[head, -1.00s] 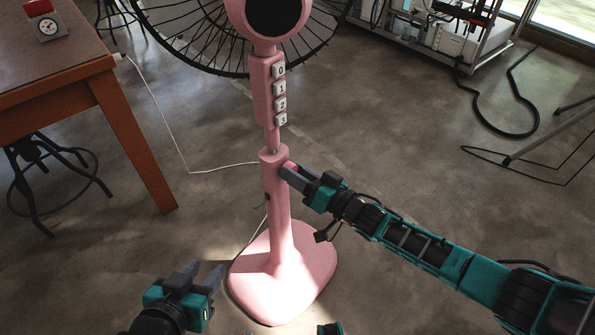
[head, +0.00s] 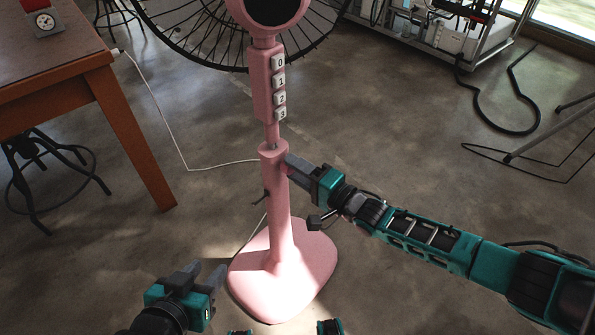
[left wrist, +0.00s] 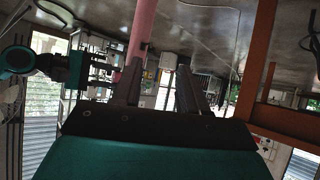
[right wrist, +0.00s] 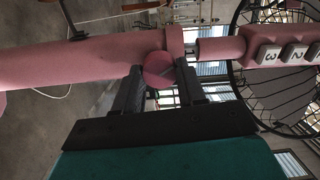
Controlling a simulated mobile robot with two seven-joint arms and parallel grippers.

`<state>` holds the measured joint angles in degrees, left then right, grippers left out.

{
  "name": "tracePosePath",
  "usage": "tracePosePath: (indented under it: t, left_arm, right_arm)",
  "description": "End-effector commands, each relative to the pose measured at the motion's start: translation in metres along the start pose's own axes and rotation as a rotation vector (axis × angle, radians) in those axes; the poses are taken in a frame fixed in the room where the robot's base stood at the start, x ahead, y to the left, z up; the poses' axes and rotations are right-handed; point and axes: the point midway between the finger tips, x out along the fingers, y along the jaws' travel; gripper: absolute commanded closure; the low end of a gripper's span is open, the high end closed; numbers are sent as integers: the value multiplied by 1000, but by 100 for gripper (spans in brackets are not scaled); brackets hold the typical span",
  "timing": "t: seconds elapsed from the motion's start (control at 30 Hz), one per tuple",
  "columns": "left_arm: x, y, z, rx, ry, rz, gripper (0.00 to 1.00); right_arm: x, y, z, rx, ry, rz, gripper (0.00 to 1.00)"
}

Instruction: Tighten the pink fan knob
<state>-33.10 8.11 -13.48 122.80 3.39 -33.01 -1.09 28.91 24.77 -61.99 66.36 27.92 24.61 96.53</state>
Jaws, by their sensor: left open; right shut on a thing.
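The pink fan (head: 279,215) stands upright on its broad base. Its round pink knob (right wrist: 158,70) sits at the collar of the post, below the numbered buttons. My right gripper (head: 289,166) reaches in from the right at the collar and hides most of the knob in the head view. In the right wrist view my right gripper (right wrist: 159,74) has its two fingers on either side of the knob, shut on it. My left gripper (head: 209,277) is open and empty, low and left of the fan base. In the left wrist view its fingers (left wrist: 157,80) are apart.
A brown table (head: 60,75) with a red dial device (head: 44,22) stands at the left, a stool (head: 45,180) beneath it. A white cable (head: 182,150) runs across the floor to the fan. A rack of equipment (head: 440,35) stands at the back right.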

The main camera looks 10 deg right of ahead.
Motion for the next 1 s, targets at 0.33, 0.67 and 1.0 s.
tracePosePath:
  t: [0.33,0.67,1.0]
  left_arm:
    - [4,1,-1,1,11,6,57]
    - [6,2,-1,-1,12,8,57]
    - [6,2,-1,-2,12,9,57]
  right_arm:
    - [-1,2,0,308,-1,2,91]
    - [-1,2,1,506,0,3,91]
    - [-1,2,1,579,0,2,90]
